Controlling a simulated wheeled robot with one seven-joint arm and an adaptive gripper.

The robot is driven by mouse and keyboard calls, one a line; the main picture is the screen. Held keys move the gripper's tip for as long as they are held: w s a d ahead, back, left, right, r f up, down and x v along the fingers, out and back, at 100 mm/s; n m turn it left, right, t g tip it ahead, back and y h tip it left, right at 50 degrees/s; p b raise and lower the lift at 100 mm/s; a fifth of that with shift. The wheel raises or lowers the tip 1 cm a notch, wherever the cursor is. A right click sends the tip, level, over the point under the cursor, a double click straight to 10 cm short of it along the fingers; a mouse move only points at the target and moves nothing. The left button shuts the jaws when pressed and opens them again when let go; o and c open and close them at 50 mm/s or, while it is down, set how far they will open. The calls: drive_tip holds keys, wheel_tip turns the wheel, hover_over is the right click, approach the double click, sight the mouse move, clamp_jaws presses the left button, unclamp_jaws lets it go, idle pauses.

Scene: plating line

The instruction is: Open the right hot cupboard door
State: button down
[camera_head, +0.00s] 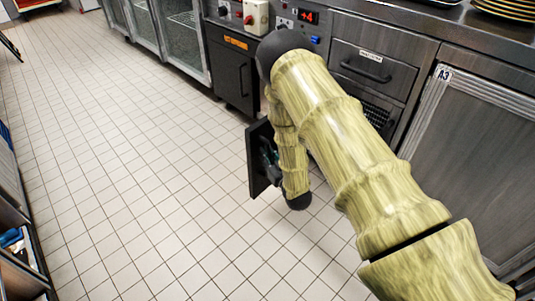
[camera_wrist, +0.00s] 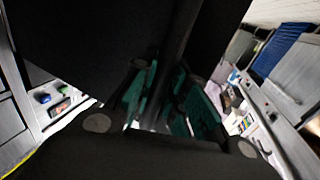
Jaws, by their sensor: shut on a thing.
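The right hot cupboard door (camera_head: 257,172) is a black panel, seen nearly edge-on in the head view. It stands out from the cupboard front over the tiled floor, so it is swung open. My gripper (camera_head: 270,160) is at the door's right-hand face, partly hidden by my arm. In the wrist view its green-padded fingers (camera_wrist: 165,100) are closed on a dark upright bar, which seems to be the door handle. A dark surface fills much of that view. The cupboard opening and the hinge side are hidden behind my arm.
The left hot cupboard door (camera_head: 226,70), under an orange label (camera_head: 236,43), is closed. A steel drawer (camera_head: 366,68) and the A3 door (camera_head: 475,150) are to the right. Glass-fronted cabinets (camera_head: 183,40) stand at back left. The tiled floor (camera_head: 130,170) left of the open door is clear.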

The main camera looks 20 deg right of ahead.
drive_tip(key=shift+a, duration=0.2)
drive_tip(key=c, duration=1.4)
unclamp_jaws()
drive_tip(key=shift+d, duration=0.1)
drive_tip(key=v, duration=1.2)
